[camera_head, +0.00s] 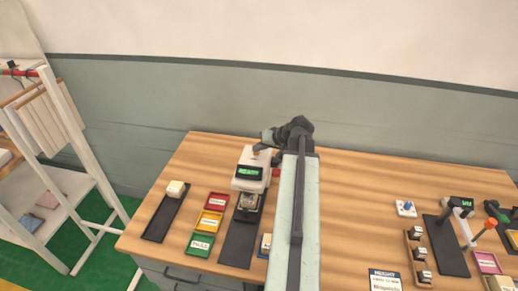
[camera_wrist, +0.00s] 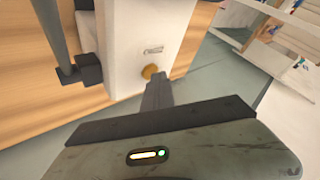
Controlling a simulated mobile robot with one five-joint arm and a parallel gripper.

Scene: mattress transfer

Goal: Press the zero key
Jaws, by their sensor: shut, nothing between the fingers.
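The zero key is a round yellow button (camera_wrist: 149,71) on the white housing of the device, beside a small label (camera_wrist: 153,50) too blurred to read. In the head view the white device (camera_head: 246,184) stands on the table with a lit green display (camera_head: 249,172). My gripper (camera_wrist: 158,79) is shut and empty. Its fingertips are right at the edge of the key in the wrist view; I cannot tell whether they touch it. In the head view my gripper (camera_head: 264,139) is at the back top of the device, partly hidden by my arm.
Red (camera_head: 218,200), yellow (camera_head: 208,222) and green (camera_head: 199,245) trays sit left of the device. A second device with a display (camera_head: 462,203) stands at right. A white rack (camera_head: 85,150) stands beyond the table's left.

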